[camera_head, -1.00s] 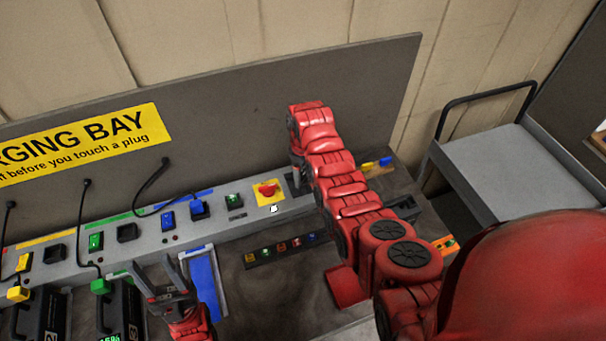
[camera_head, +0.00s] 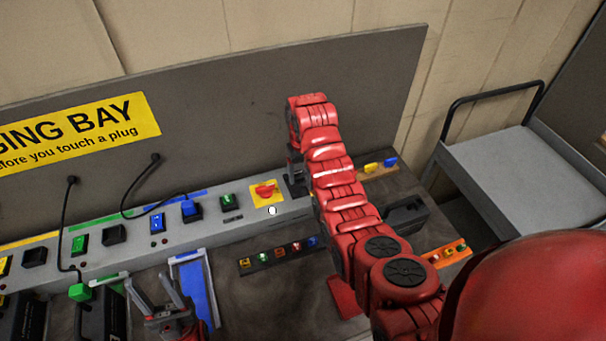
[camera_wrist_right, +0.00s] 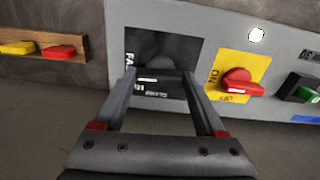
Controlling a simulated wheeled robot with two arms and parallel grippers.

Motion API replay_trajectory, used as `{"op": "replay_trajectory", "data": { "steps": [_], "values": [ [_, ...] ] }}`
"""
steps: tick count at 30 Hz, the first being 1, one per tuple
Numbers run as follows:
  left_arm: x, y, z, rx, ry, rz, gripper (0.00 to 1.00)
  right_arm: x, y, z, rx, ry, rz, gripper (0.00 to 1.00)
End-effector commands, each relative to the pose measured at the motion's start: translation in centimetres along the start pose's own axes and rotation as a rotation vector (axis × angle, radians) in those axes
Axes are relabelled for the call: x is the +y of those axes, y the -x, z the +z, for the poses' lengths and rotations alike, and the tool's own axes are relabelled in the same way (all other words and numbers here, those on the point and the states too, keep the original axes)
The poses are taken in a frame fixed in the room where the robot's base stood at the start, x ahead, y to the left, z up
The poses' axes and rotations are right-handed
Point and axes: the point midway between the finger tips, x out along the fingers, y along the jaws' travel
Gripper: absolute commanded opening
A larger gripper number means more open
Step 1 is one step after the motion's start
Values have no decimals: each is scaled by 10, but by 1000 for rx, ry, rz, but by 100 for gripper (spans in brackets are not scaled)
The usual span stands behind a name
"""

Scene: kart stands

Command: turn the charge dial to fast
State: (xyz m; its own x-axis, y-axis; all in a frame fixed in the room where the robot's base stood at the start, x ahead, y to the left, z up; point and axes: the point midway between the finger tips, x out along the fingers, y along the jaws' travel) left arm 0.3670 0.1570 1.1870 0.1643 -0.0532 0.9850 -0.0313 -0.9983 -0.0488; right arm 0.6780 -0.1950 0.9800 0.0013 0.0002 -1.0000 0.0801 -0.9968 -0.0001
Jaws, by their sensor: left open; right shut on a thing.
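The charge dial (camera_wrist_right: 157,68) is a dark knob on a black plate (camera_wrist_right: 190,52) set in the grey panel. In the right wrist view the plate has white lettering, partly covered, with one word at its left edge and one along its bottom. A short white mark shows on the dial's near side. My right gripper (camera_wrist_right: 158,82) is shut on the dial, one finger on each side. In the head view this gripper (camera_head: 295,172) is at the panel's right end and hides the dial. My left gripper (camera_head: 150,288) is open and empty at the lower left.
A red switch (camera_head: 265,190) on a yellow plate sits beside the dial, with a white lamp (camera_head: 272,211) near it. Sockets, plugs and cables line the panel further left. A blue tray (camera_head: 193,285) lies near my left gripper. A grey cart (camera_head: 515,175) stands at the right.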

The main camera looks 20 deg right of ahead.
Motion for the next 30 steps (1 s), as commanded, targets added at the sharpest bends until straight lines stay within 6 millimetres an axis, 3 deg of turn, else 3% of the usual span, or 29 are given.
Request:
{"op": "replay_trajectory", "data": {
  "steps": [20,21,25,30],
  "values": [
    [0,0,0,0,0,0,50,0,-1,0,-1,-63,0,17],
    [0,0,0,0,0,0,50,0,-1,0,-1,-63,0,80],
    [0,0,0,0,0,0,50,0,0,0,-1,-62,0,100],
    [0,0,0,0,0,0,50,0,0,0,-1,-62,0,100]
  ]
}}
